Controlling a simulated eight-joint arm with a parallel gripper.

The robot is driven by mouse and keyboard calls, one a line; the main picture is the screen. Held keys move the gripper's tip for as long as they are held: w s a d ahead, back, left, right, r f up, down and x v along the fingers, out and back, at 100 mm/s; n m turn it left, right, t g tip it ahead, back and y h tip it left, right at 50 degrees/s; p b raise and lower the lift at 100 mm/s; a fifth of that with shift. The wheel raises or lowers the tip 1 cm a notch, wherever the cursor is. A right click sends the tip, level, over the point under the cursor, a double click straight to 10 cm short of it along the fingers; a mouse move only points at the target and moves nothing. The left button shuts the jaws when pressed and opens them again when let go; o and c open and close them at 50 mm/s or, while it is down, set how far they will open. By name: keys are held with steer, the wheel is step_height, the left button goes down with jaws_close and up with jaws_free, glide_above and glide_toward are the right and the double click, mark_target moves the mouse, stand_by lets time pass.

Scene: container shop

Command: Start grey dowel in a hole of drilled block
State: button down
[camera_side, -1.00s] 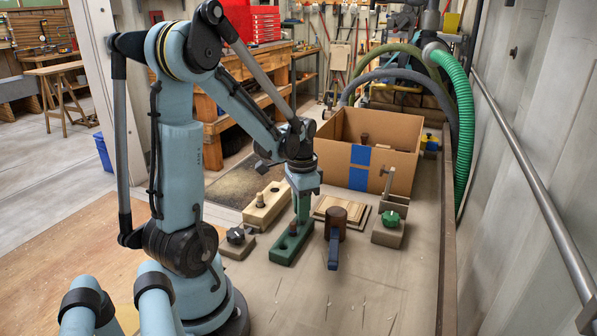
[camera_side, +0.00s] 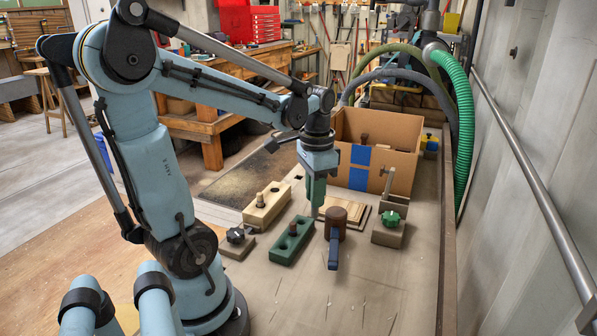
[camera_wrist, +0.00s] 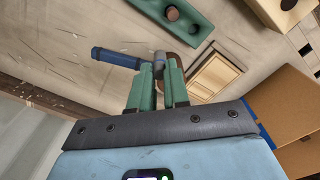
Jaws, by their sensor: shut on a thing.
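My gripper (camera_side: 315,200) is shut on the grey dowel (camera_wrist: 158,60), whose end shows between the green fingertips in the wrist view (camera_wrist: 158,76). In the side view it hangs above the table, right of the green drilled block (camera_side: 283,251) and close to the mallet head. The green block has a brown peg (camera_side: 293,229) in one hole and dark open holes beside it. A pale wooden block (camera_side: 262,214) behind it also has a hole and a standing peg. Much of the dowel is hidden by the fingers.
A mallet with brown head (camera_side: 340,218) and blue handle (camera_side: 333,252) lies below my gripper. Front table is clear.

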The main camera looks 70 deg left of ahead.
steer(key=d+r, duration=0.3)
steer(key=d, duration=0.2)
steer(key=s+a+n, duration=0.3)
steer(key=a+n, duration=0.3)
steer(key=a, duration=1.9)
steer(key=shift+d+f, duration=0.2)
steer(key=shift+f, duration=2.6)
steer(key=shift+f, duration=1.25)
steer(key=c, duration=1)
jaws_free()
